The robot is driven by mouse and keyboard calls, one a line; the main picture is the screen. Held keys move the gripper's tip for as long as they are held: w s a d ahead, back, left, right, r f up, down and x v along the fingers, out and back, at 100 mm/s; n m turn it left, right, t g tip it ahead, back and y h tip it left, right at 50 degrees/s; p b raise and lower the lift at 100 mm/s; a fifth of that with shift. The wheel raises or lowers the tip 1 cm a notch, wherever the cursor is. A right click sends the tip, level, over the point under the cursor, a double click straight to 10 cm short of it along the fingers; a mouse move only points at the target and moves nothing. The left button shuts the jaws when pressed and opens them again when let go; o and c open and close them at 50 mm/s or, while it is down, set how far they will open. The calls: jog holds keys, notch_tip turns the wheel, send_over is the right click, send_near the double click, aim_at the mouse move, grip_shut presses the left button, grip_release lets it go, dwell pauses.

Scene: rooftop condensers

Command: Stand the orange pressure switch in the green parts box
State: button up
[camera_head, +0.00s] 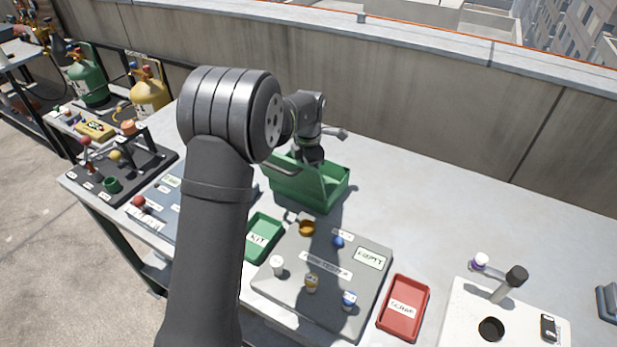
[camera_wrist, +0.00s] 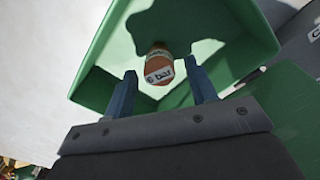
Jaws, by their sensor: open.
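The green parts box (camera_head: 287,190) stands on the table beyond the grey board, and its walls and floor fill much of the wrist view (camera_wrist: 245,38). The orange pressure switch (camera_wrist: 158,68), with a white "6 bar" label, is inside the box in the wrist view. It looks upright, though its base is hard to see. My gripper (camera_wrist: 160,66) is open, its two blue fingers apart on either side of the switch in the picture. I see no finger touching it. In the head view my arm and the box wall hide the switch and the fingertips.
A grey board (camera_head: 313,300) with several small coloured parts lies in front of the box. A green KIT tray (camera_head: 262,237) and a red tray (camera_head: 404,307) flank it. A white board (camera_head: 470,320) with a post stands at right. The table's back right is clear.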

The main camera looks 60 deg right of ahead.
notch_tip(320, 180, up, 9)
jog(key=shift+f, duration=0.15)
jog(key=shift+f, duration=0.1)
notch_tip(320, 180, down, 13)
jog(key=shift+r, duration=2.3)
jog(key=shift+f, duration=0.1)
